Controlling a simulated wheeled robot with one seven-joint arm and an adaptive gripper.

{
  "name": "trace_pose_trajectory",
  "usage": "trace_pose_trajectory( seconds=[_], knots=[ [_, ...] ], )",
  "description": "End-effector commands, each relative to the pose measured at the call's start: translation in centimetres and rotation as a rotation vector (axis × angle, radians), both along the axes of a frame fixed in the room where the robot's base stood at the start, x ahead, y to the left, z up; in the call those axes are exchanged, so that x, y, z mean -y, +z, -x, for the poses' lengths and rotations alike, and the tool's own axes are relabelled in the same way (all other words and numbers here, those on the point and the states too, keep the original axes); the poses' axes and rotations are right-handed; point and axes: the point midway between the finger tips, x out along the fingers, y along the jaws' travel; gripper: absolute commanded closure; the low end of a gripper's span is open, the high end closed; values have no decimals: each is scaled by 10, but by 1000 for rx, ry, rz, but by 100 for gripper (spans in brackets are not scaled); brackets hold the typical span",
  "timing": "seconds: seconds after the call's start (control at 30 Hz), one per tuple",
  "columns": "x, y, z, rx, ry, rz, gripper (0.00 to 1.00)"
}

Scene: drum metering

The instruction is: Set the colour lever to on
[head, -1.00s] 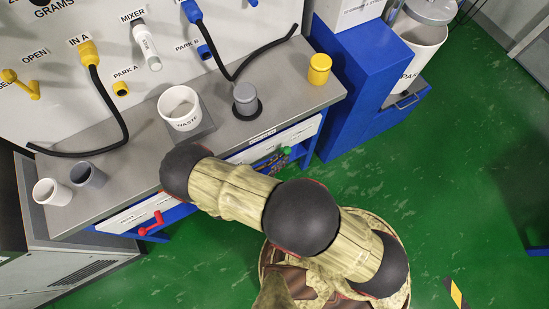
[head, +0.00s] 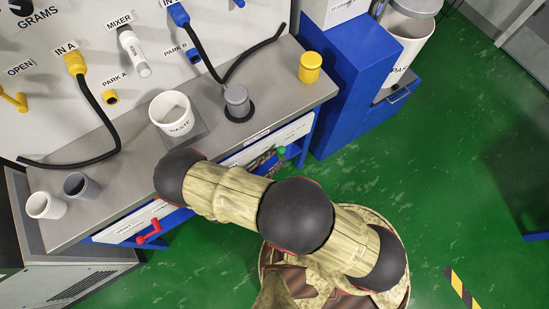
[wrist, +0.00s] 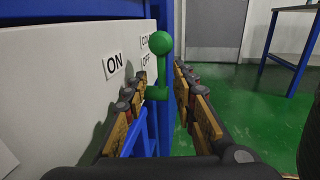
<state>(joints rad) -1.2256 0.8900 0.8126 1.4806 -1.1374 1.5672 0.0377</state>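The colour lever is green, with a ball knob (wrist: 160,42) on a stem that rises from a pivot at the white panel's edge. The lever stands about upright beside the OFF label (wrist: 146,61), partly covering the word above it. The ON label (wrist: 114,64) is further left on the panel. My gripper (wrist: 168,88) is open in the wrist view, one finger on each side of the lever's lower part. I cannot tell whether either finger touches it.
A red lever (head: 149,232) sticks out from the bench front at left. The worktop (head: 130,195) holds a waste cup (head: 170,110), a grey cylinder (head: 237,100), a yellow cylinder (head: 310,67) and two small cups. A blue cabinet (head: 345,95) stands right of the bench. Green floor lies open at right.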

Motion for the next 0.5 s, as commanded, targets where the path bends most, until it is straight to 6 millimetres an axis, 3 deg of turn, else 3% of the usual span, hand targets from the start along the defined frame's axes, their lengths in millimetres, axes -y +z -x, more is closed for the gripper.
trace_pose_trajectory(
  seconds=[0.23, 0.5],
  knots=[
    [-3, 0, 3, 0, 1, 1, 73],
    [-31, -1, 31, 1, 2, 1, 73]
  ],
)
